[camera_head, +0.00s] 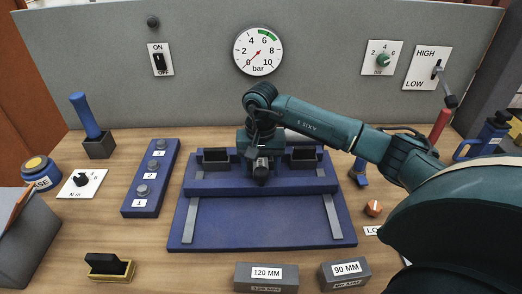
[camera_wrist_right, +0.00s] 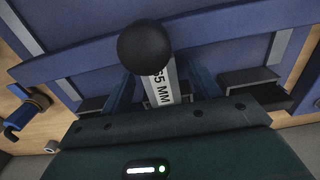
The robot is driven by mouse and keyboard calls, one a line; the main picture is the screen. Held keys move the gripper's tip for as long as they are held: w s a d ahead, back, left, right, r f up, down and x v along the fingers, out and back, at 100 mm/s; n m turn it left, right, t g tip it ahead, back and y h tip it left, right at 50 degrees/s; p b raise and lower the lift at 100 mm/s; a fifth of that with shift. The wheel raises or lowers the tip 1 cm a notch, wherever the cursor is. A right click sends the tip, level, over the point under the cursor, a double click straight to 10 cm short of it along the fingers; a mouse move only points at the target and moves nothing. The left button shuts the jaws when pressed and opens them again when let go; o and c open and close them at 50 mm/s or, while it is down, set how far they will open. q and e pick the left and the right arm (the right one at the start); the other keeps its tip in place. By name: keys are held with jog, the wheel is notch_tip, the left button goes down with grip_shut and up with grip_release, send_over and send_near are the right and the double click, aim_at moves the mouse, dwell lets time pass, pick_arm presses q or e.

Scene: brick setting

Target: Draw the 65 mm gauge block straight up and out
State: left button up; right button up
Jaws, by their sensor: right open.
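The 65 mm gauge block (camera_wrist_right: 160,78) is a light grey bar marked "65 MM" with a black ball knob (camera_wrist_right: 143,47), seen in the right wrist view. My right gripper (camera_wrist_right: 164,88) is open, with one blue finger on each side of the block. In the head view my right gripper (camera_head: 262,150) is over the middle of the blue fixture (camera_head: 262,222), and my arm hides most of the block there. The block's lower end is hidden. My left gripper is not in view.
Dark holders (camera_head: 215,158) stand either side of my gripper on the fixture. The 120 MM block (camera_head: 266,278) and 90 MM block (camera_head: 345,274) lie at the front edge. A blue bolt rack (camera_head: 150,180) is at left. The grey panel (camera_head: 205,60) with a gauge stands behind.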

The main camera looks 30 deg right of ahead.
jog(key=shift+f, duration=0.6)
jog(key=shift+c, duration=0.5)
grip_shut()
jog(key=shift+r, duration=0.25)
jog(key=shift+r+p, duration=1.85)
jog(key=shift+r, duration=1.3)
jog(key=shift+r, duration=0.15)
